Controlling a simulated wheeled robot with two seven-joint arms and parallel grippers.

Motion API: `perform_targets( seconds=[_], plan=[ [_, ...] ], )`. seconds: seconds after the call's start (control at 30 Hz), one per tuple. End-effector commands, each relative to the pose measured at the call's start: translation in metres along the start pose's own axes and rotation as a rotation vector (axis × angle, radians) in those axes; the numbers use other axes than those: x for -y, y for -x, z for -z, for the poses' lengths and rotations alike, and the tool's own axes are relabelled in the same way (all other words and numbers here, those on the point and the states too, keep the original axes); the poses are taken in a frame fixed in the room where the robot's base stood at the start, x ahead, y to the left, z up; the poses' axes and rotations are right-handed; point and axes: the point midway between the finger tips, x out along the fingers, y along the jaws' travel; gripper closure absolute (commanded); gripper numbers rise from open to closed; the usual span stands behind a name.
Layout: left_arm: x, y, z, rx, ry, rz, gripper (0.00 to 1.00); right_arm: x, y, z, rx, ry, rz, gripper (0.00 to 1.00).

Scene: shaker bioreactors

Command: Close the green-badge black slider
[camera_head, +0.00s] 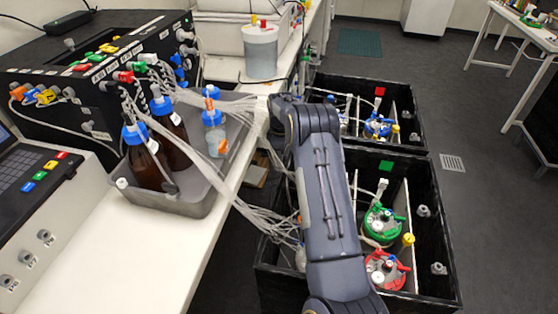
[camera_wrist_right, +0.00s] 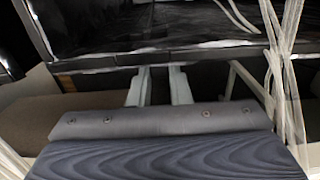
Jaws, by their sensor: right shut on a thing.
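The green-badge black slider (camera_head: 438,235) is an open black box on the floor beside the bench. My left gripper is out of view.
A second black box (camera_head: 415,125) with a red badge stands just behind. Pale tubes (camera_head: 270,218) run from the bench into the boxes. A grey tray (camera_head: 190,203) with brown bottles sits on the bench.

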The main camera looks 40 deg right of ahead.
Motion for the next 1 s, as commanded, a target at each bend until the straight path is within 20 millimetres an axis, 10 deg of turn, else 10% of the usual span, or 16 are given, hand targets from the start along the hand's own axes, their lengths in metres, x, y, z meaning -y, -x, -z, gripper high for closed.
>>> perform_targets(
  seconds=[0.47, 0.5, 0.67, 1.0],
  plan=[
    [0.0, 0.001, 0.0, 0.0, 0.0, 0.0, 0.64, -0.017, 0.001, -0.001, -0.004, -0.001, -0.005, 1.0],
    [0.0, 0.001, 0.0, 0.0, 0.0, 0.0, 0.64, -0.017, 0.001, -0.001, -0.004, -0.001, -0.005, 0.81],
    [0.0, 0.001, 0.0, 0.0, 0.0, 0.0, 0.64, -0.017, 0.001, -0.001, -0.003, -0.001, -0.003, 0.6],
    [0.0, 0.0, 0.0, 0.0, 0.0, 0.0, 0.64, -0.016, 0.004, -0.001, -0.003, 0.0, -0.002, 0.6]
  ],
)
